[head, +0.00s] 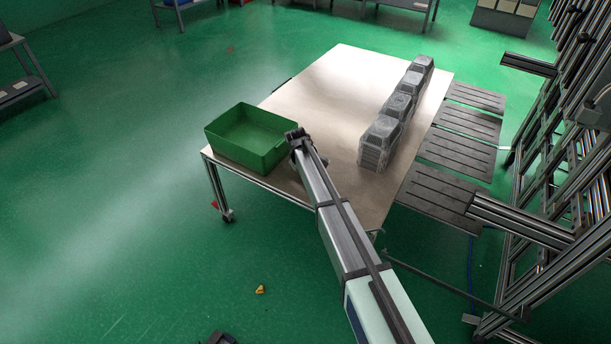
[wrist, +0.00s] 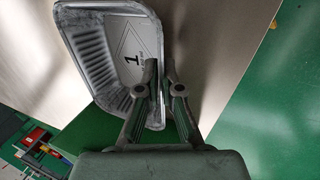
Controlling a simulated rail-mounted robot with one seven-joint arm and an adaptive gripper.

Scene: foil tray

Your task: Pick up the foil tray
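The foil tray (wrist: 90,50) is in the wrist view, silver-grey with ribbed walls and a label marked 1 on its flat bottom. Its open inside faces the wrist camera and it looks tilted. My gripper (wrist: 160,65) has its fingers close together on either side of the tray's right rim, one inside and one outside, and looks shut on it. In the head view my gripper (head: 294,138) is above the table beside the green crate. The held tray is mostly hidden there. Several stacks of similar grey trays (head: 380,142) stand along the table's right side.
The green crate (head: 231,148) stands open at the table's left front corner and looks empty. The pale table (head: 335,90) is clear between crate and stacks. Dark slatted panels (head: 455,150) and metal framing (head: 565,190) are at the right.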

